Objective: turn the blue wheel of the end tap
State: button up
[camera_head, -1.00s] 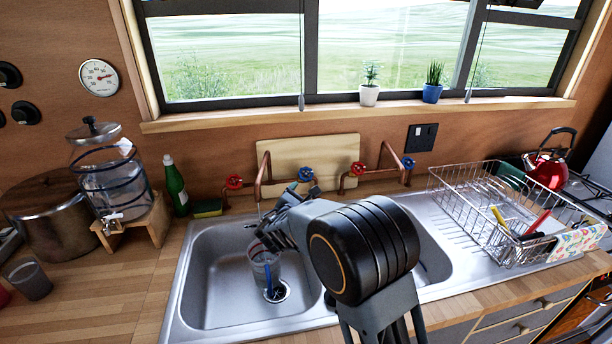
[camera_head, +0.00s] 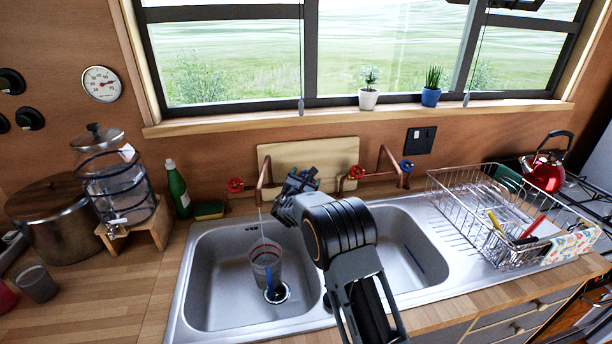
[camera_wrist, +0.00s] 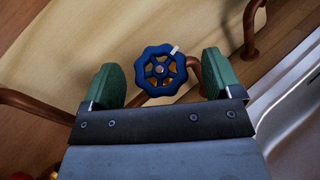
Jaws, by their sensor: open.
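My gripper (camera_head: 302,180) is open at the back of the sink, in front of the left tap. In the wrist view a blue wheel (camera_wrist: 147,77) with a small white mark on its rim sits between the two green fingertips of my gripper (camera_wrist: 160,80), with a gap on each side. That wheel is hidden behind my gripper in the head view. A second blue wheel (camera_head: 407,166) is at the right end of the right tap, clear of my gripper. Red wheels are on the left tap (camera_head: 235,185) and the right tap (camera_head: 356,172).
Copper pipes (camera_head: 385,160) run along the wall before a wooden board (camera_head: 285,155). A clear cup (camera_head: 264,256) stands in the left basin under a thin stream. A dish rack (camera_head: 470,205) stands right; a green bottle (camera_head: 178,190) and sponge (camera_head: 209,210) are left.

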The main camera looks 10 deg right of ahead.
jog(key=shift+w+d, duration=0.35)
jog(key=shift+w, duration=0.3)
jog(key=shift+c, duration=0.4)
jog(key=c, duration=0.8)
jog(key=shift+f+m+g+h+b, duration=0.1)
jog(key=shift+m+g+h+b, duration=0.2)
jog(key=shift+m+h+b, duration=0.15)
jog(key=shift+c, duration=0.2)
jog(key=shift+m+g+h, duration=0.65)
jog(key=shift+m+g, duration=0.15)
jog(key=shift+m, duration=0.25)
jog(key=o, duration=0.9)
jog(key=shift+r, duration=0.2)
